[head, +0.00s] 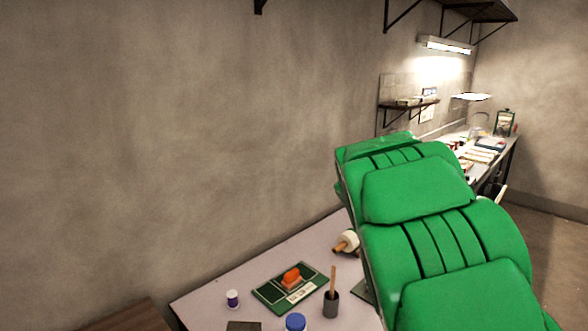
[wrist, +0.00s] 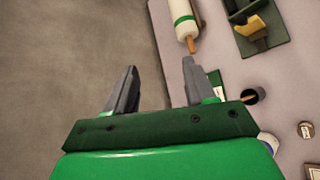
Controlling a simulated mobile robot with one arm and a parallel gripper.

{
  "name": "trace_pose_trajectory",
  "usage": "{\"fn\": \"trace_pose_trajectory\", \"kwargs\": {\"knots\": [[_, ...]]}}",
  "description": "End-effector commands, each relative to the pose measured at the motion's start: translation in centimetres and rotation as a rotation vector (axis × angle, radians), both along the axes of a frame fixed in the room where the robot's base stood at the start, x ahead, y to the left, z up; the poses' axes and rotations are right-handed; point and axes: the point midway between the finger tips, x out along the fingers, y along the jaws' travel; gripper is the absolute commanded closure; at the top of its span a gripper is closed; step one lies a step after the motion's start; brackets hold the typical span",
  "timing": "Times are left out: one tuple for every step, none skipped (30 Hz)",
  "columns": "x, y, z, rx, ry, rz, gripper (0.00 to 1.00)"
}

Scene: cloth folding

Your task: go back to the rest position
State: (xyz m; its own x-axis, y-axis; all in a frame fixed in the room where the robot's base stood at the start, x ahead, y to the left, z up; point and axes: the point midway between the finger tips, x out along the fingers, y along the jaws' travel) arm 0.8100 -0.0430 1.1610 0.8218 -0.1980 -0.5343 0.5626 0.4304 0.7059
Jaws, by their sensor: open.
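My gripper (wrist: 160,66) shows in the wrist view with its two grey fingers spread apart and nothing between them. Its left finger is over the grey floor or wall area and its right finger is over the edge of the pale table (wrist: 215,45). My green arm fills the right side of the head view and hides part of the table; the gripper itself does not show there. No cloth shows in either view.
The table (head: 215,285) holds a white roller with a wooden handle (head: 347,241), a green tray (head: 266,292) with an orange-topped object (head: 291,277), a dark cup (head: 331,304), a blue-lidded jar (head: 295,322) and a small white jar (head: 232,299). A lit workbench (head: 488,152) stands behind.

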Motion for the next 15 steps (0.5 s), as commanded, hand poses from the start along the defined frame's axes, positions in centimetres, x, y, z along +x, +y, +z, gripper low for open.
{"fn": "trace_pose_trajectory", "kwargs": {"knots": [[-1.4, -0.4, 1.0, 0.043, -0.001, -0.053, 0.46], [-2.2, -0.7, 1.3, 0.073, 0.001, -0.085, 0.46], [-3.2, -0.9, 1.6, 0.112, 0.005, -0.126, 0.46], [-4.0, -1.1, 1.8, 0.14, 0.008, -0.158, 0.46], [-4.9, -1.3, 2.1, 0.167, 0.013, -0.191, 0.46], [-6.1, -1.5, 2.3, 0.204, 0.017, -0.233, 0.46], [-7.0, -1.6, 2.5, 0.235, 0.02, -0.263, 0.46], [-7.9, -1.7, 2.5, 0.263, 0.026, -0.294, 0.46], [-9.1, -1.8, 2.6, 0.302, 0.035, -0.336, 0.46], [-10.0, -1.9, 2.8, 0.331, 0.038, -0.365, 0.46], [-10.9, -1.8, 3.0, 0.363, 0.04, -0.394, 0.46], [-12.1, -1.8, 3.1, 0.4, 0.047, -0.433, 0.46], [-13.1, -1.8, 3.1, 0.428, 0.055, -0.464, 0.46], [-14.0, -1.7, 3.1, 0.457, 0.062, -0.492, 0.46], [-15.2, -1.5, 3.2, 0.497, 0.07, -0.529, 0.46]]}}
